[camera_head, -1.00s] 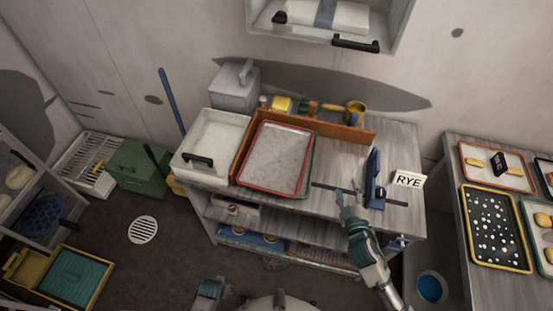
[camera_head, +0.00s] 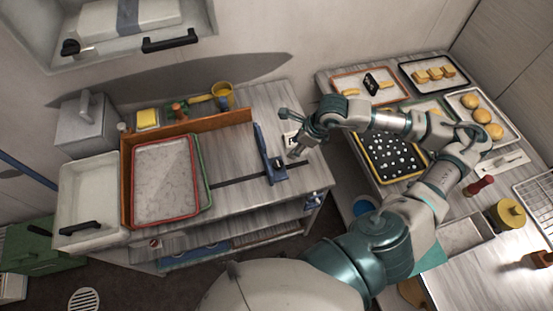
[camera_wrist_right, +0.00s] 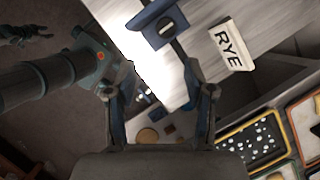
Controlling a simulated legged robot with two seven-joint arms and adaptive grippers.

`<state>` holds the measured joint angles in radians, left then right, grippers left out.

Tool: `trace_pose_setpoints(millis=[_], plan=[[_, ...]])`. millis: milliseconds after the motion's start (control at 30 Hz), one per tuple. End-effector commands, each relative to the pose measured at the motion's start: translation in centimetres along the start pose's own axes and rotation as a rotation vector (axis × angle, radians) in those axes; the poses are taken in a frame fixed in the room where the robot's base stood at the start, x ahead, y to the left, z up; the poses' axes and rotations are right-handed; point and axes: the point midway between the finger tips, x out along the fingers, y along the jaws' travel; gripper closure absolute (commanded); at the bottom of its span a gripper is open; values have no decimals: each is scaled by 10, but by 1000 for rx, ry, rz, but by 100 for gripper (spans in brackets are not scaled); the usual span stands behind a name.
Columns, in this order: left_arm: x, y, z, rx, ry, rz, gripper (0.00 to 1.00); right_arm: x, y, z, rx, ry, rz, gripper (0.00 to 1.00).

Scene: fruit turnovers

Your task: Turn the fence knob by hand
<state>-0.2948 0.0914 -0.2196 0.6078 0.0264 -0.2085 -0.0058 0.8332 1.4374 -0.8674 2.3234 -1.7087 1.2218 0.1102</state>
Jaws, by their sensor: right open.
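The blue fence (camera_head: 267,152) stands upright across a dark slot in the grey worktop (camera_head: 250,215). My right gripper (camera_head: 290,133) is open and empty, above the worktop just right of the fence in the head view. In the right wrist view its two fingers (camera_wrist_right: 160,66) are spread, below the knob and apart from it. A dark shape that looks like my left gripper (camera_wrist_right: 22,33) shows small at the upper left there.
A RYE card (camera_wrist_right: 231,44) stands beside the fence, partly hidden by my right gripper in the head view. A red-rimmed tray (camera_head: 165,215) lies left of the fence, against a brown wooden board (camera_head: 190,128). Trays of pastries (camera_head: 435,75) stand on the right table.

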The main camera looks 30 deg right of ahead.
Motion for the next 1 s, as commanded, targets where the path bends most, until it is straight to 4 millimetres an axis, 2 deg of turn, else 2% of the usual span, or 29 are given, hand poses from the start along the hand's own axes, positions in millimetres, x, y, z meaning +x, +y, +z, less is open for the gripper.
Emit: trace_pose_setpoints(millis=[267,600,800,1000], plan=[[-9,5,-3,-2,-2,-6,60,57,-6,-7,7,-2,13,47],[-17,5,-5,-1,0,0,60,134,2,2,3,2,5,47],[-20,5,-5,-1,0,0,60,160,1,2,3,1,2,47],[-20,0,-4,0,-1,-6,60,168,-3,-2,4,-6,8,47]])
